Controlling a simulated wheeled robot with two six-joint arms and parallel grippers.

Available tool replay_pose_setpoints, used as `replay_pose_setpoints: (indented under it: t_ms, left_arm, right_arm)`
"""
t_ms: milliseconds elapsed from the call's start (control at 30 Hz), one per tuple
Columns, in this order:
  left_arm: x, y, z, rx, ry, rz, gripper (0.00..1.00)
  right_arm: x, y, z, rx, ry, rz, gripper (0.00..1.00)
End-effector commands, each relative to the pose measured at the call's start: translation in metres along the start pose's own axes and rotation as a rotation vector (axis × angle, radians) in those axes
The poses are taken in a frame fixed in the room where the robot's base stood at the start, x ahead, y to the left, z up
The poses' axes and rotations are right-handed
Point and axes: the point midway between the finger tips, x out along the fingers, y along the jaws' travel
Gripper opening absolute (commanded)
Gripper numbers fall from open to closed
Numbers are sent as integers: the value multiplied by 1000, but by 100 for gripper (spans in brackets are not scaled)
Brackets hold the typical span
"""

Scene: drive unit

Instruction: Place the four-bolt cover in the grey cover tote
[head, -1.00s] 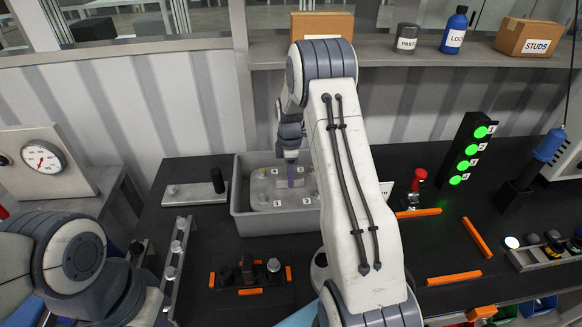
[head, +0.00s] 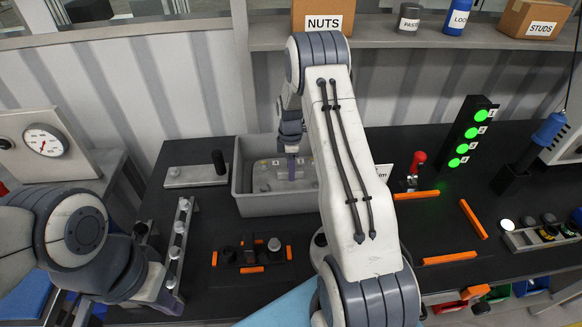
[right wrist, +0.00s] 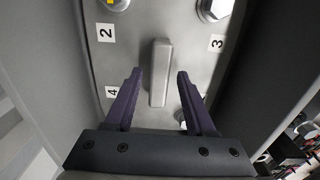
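The four-bolt cover (head: 271,176) is a grey plate inside the grey cover tote (head: 283,204), behind its front wall. In the right wrist view the cover (right wrist: 130,60) shows a raised central handle (right wrist: 160,72), bolts and labels 2, 3 and 4. My right gripper (head: 291,172) points down into the tote. In the wrist view its purple fingers (right wrist: 160,92) stand apart on either side of the handle, with a gap on both sides. My left gripper (head: 168,299) is low at the left, small and partly hidden by its arm; its opening is unclear.
A bolt rail (head: 178,243) and a small orange-cornered fixture (head: 250,255) lie in front of the tote. A flat plate with a black knob (head: 197,175) is left of it. A green-lit tower (head: 467,140) and orange bars (head: 450,257) stand right.

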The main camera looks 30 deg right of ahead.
Motion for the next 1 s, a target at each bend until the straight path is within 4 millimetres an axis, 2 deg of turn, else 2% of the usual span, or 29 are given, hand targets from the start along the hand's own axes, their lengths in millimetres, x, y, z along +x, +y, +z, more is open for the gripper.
replay_pose_setpoints:
  t_ms: [267, 433, 567, 800, 1000]
  left_arm:
    - [0, 0, 0, 0, 0, 0, 0]
    - [3, 0, 0, 0, 0, 0, 0]
    - [12, -1, 1, 0, 0, 0, 0]
    - [27, -2, 2, 1, 0, 0, 0]
    - [33, -2, 2, 2, 0, 0, 0]
  right_arm:
    - [-1, 0, 0, 0, 0, 0, 60]
    - [-10, 1, 0, 0, 0, 2, 60]
    - [-32, 2, -1, -1, 1, 7, 60]
    - [-84, 2, 0, 0, 1, 6, 60]
    - [-113, 1, 0, 0, 0, 3, 60]
